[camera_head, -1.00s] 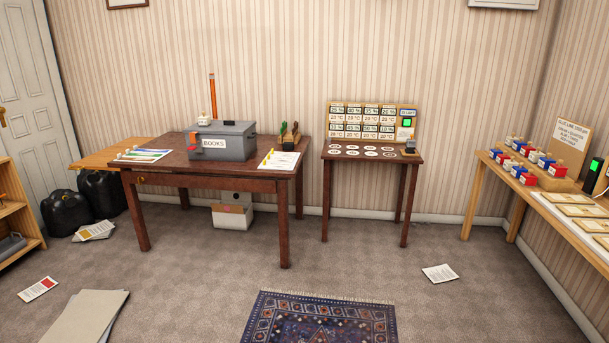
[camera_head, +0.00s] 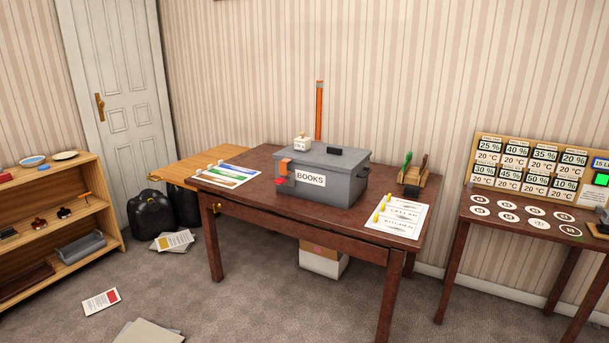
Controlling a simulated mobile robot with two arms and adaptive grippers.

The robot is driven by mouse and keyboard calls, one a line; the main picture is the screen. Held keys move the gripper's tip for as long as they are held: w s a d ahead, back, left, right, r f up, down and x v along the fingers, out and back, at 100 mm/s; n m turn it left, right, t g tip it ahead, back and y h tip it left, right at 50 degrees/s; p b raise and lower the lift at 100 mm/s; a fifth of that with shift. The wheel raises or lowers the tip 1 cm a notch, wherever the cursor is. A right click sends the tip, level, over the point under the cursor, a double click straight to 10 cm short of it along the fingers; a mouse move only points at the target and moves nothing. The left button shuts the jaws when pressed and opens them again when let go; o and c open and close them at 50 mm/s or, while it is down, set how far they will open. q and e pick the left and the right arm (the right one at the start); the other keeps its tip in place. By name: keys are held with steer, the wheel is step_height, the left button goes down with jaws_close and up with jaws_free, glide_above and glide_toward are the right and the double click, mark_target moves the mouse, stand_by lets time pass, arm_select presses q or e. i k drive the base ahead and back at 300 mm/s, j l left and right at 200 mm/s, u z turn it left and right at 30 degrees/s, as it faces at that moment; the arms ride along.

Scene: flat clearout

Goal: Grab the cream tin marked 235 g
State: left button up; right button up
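I cannot make out a cream tin marked 235 g in this view. A small cream-white item (camera_head: 302,143) sits on the lid of the grey box labelled BOOKS (camera_head: 345,181), but no marking on it is readable. The box stands on the dark wooden desk (camera_head: 290,222). Neither of my grippers shows in the head view.
A wooden shelf unit (camera_head: 108,205) with plates and small items stands at the left. Black bags (camera_head: 150,214) and papers (camera_head: 172,242) lie on the floor near the door (camera_head: 122,75). A small side table (camera_head: 470,222) with a display board (camera_head: 530,165) stands right. Carpet in front is mostly clear.

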mark_target(302, 143)
steer(key=i+u, duration=0.1)
steer(key=i, duration=0.85)
steer(key=i+j, duration=1.2)
steer(key=j+u, duration=0.05)
steer(key=j, duration=0.05)
